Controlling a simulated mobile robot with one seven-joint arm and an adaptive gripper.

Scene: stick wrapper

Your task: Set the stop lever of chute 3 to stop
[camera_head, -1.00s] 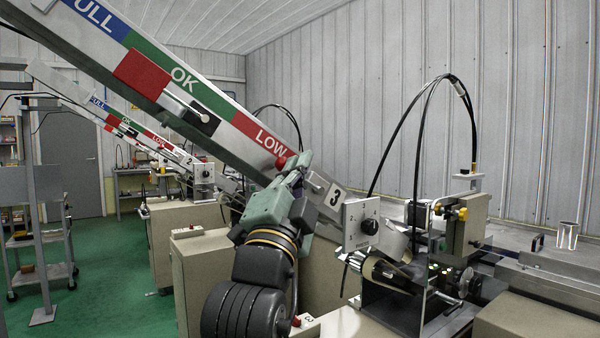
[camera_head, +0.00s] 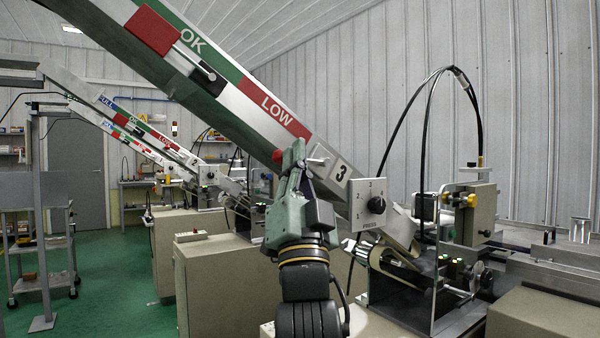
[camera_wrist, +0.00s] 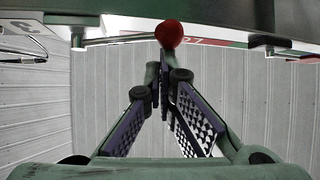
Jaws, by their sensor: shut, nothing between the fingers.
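Chute 3 is the long sloping grey rail with green OK and red LOW bands (camera_head: 275,108); its number plate "3" (camera_head: 340,170) is near the lower end. The stop lever has a red ball knob (camera_head: 278,157) at the chute's lower edge, just left of my fingertips. In the wrist view the red knob (camera_wrist: 169,34) sits on a thin rod running left, just beyond my fingertips. My gripper (camera_head: 296,150) is upright below the chute, its fingers shut and empty. It also shows in the wrist view (camera_wrist: 160,75). Whether the fingertips touch the knob I cannot tell.
A dial box (camera_head: 369,205) and a roller machine (camera_head: 400,265) stand right of my gripper. A red block (camera_head: 152,30) and a sensor sit higher on the chute. Another chute (camera_head: 150,140) and cabinets are behind left. Green floor is open at left.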

